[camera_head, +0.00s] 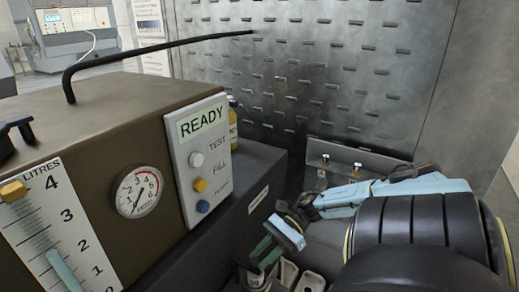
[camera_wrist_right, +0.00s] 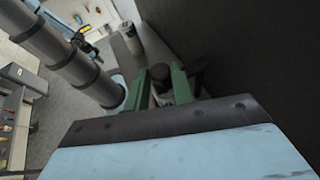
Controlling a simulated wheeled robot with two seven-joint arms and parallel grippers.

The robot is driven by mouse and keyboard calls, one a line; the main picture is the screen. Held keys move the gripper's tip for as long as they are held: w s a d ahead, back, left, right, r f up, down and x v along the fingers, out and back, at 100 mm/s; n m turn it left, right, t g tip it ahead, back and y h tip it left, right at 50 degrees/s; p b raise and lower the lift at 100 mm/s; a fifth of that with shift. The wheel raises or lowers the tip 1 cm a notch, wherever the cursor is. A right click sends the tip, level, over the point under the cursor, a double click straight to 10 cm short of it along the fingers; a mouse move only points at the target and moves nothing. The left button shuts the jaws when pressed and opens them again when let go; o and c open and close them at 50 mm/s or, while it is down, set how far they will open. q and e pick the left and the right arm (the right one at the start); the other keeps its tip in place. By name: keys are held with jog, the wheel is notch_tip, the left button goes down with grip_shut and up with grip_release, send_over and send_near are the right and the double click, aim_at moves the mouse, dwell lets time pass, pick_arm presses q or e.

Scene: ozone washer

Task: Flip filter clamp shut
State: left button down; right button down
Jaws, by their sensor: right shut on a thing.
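My right gripper (camera_head: 266,252) reaches down beside the front of the brown washer housing (camera_head: 90,125). Its green fingers are closed around a small dark-topped cylindrical part, which shows between them in the right wrist view (camera_wrist_right: 160,74). In the head view a pale labelled cylinder (camera_head: 257,281) shows just below the fingertips, partly cut off by the frame edge. I cannot make out the filter clamp clearly or tell its position. My left gripper is not in view.
The washer's panel (camera_head: 200,160) reads READY, beside a pressure gauge (camera_head: 138,192). A black bent rod (camera_head: 160,48) extends above the housing. Open pale holders (camera_head: 288,273) sit right of the fingers. A perforated metal wall (camera_head: 310,75) stands behind.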

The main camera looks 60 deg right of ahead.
jog(key=c, duration=1.2)
grip_release()
jog(key=shift+d, duration=0.1)
jog(key=v, duration=1.3)
jog(key=shift+d, duration=0.15)
jog(key=shift+s, duration=0.1)
